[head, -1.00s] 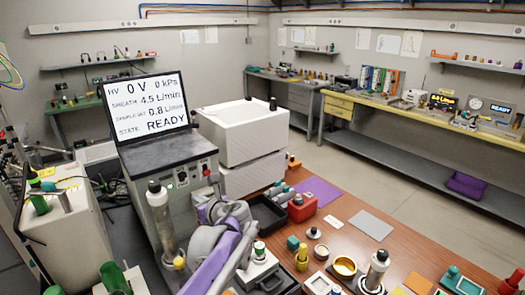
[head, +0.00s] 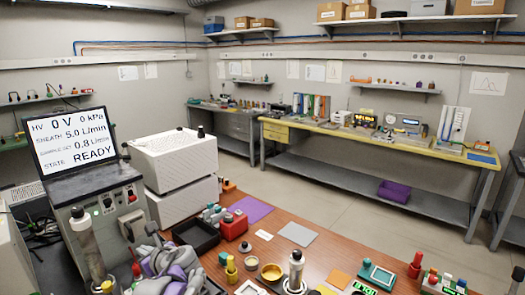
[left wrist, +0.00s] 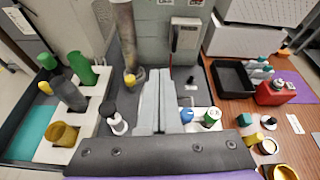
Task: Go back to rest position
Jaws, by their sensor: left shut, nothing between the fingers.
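My left gripper (head: 152,236) is low in the head view, in front of the grey instrument with the screen. Its arm, grey with purple bands, folds below it. In the left wrist view its two pale fingers (left wrist: 160,78) lie side by side, shut and empty, pointing at the instrument's front. The screen (head: 68,140) reads 0 V, 0 kPa, sheath 5.0 L/min, sample 0.8 L/min and READY. My right gripper is not visible.
A glass-like cylinder (head: 86,240) stands by the instrument, near the gripper. A black tray (head: 197,234), a red box (head: 234,226) and small containers crowd the brown bench. A white rack with green tubes (left wrist: 85,75) is left of the fingers. Open floor lies beyond the bench.

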